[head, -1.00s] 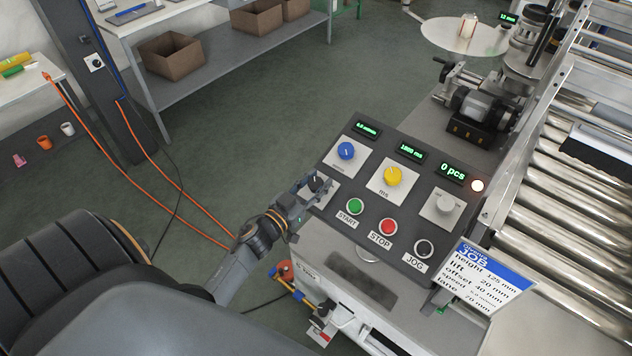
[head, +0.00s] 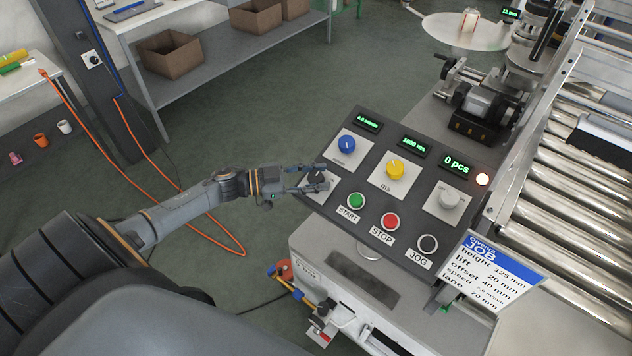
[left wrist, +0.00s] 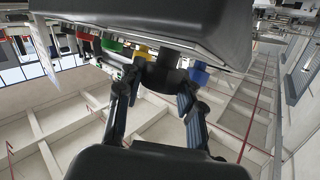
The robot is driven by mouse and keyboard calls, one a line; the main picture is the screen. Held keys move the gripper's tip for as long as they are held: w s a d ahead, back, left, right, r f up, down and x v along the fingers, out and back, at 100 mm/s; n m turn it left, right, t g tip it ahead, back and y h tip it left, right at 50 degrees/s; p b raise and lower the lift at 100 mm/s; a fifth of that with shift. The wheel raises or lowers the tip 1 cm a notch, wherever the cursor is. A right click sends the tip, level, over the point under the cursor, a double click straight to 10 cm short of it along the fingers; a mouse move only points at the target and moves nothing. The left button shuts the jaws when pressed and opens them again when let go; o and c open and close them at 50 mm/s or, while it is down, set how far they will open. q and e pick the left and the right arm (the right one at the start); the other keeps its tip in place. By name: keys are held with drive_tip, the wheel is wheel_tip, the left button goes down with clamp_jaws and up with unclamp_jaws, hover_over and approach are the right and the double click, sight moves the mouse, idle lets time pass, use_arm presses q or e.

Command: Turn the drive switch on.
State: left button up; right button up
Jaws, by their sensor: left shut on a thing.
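The control panel (head: 408,208) is dark and sloped. At its left edge, on a pale plate, sits a black rotary switch (head: 317,177), partly covered by my left gripper (head: 321,179). My left gripper comes in from the left, with one finger on each side of the black switch and shut on it. In the left wrist view the two fingers (left wrist: 156,98) close around the dark knob (left wrist: 165,72) below the panel's edge. The switch's label and its pointer direction cannot be read. My right gripper is not in view.
Nearby on the panel are a blue knob (head: 347,145), a yellow knob (head: 395,170), a grey knob (head: 449,199), and the START (head: 356,201), STOP (head: 390,221) and JOG (head: 428,244) buttons. A lit lamp (head: 482,180) stands at the right. A job card (head: 488,272) leans in front.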

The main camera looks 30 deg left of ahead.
use_arm(q)
drive_tip(key=m+g+h+b, duration=0.1)
drive_tip(key=m+g+b, duration=0.4)
drive_tip(key=g+b, duration=0.1)
drive_tip(key=b, duration=0.1)
drive_tip(key=m+g+h+b, duration=0.1)
drive_tip(key=m+g+b, duration=0.2)
drive_tip(key=shift+f+m+h, duration=0.25)
drive_tip(key=shift+m+h, duration=0.05)
drive_tip(key=shift+r+m+g+b, duration=0.15)
drive_tip(key=shift+m+g+b, duration=0.75)
drive_tip(key=shift+g, duration=0.4)
drive_tip(key=shift+s, duration=0.1)
drive_tip(key=o, duration=1.2)
drive_tip(key=shift+d, duration=0.1)
